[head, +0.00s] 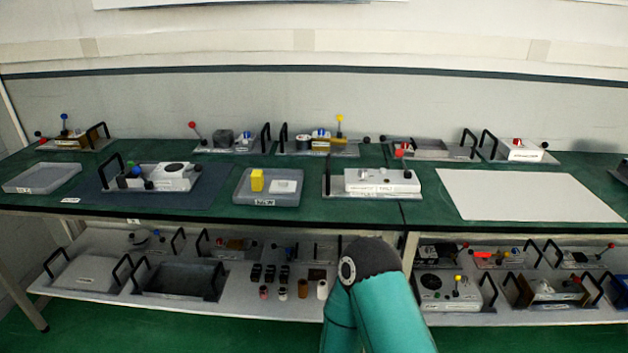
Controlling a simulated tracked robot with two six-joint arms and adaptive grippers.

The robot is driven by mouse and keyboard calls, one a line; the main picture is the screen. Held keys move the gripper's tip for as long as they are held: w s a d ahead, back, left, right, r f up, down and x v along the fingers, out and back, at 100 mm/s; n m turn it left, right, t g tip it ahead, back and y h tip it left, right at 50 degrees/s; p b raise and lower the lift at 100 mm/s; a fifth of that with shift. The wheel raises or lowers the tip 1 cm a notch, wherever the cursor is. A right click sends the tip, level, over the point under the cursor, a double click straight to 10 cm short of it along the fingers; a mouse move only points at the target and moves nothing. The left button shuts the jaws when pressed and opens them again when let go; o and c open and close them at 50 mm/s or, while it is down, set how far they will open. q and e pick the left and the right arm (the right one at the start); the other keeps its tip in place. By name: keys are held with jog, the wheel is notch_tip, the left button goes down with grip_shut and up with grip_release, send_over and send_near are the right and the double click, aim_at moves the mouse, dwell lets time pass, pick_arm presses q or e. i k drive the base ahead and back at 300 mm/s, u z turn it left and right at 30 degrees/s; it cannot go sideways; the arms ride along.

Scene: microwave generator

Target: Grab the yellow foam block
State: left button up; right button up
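The yellow foam block (257,180) stands upright in a shallow grey tray (268,200) on the green table, left of the middle in the head view. A flat white piece (284,186) lies beside it in the same tray. One teal arm of mine with a dark grey joint rises from the bottom edge, right of centre, in front of the lower shelf. Neither gripper's fingers show in this view. Nothing touches the block.
A white device on a plate (374,187) stands right of the tray, and another device (160,177) stands to its left. A white sheet (530,196) covers the table's right side. Several devices line the back. A lower shelf (240,300) holds boxes and small parts.

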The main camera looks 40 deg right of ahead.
aim_at(256, 178)
jog(key=z, duration=0.3)
jog(key=i, duration=1)
jog(key=u, duration=0.05)
